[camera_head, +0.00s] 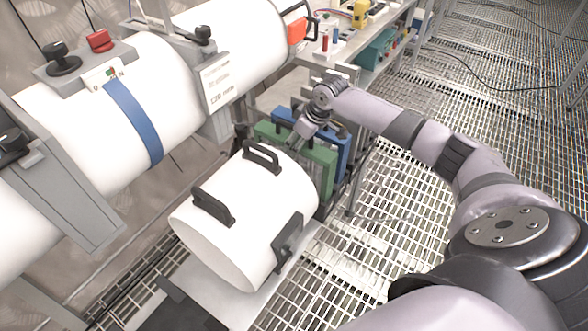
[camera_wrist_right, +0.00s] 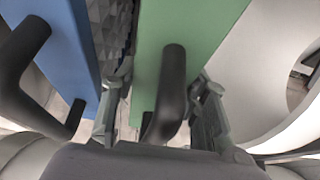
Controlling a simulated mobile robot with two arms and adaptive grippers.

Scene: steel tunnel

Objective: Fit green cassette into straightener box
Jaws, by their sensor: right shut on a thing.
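The green cassette (camera_head: 320,156) is a flat upright panel with a black handle, beside the white cylinder in the head view. It also shows in the right wrist view (camera_wrist_right: 205,25). My right gripper (camera_head: 298,138) reaches down on it from above. In the right wrist view my right gripper (camera_wrist_right: 160,112) is shut on the green cassette, its fingers either side of the black handle (camera_wrist_right: 172,85). I cannot tell for certain which part is the straightener box. The lower part of the green cassette is hidden behind the white cylinder. My left gripper is not in view.
A blue cassette (camera_head: 343,158) stands close beside the green one, also with a black handle. A white cylinder (camera_head: 245,215) with black handles stands in front. A large white pipe (camera_head: 135,95) runs along the left. A cluttered bench (camera_head: 352,45) is behind; grating floor lies right.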

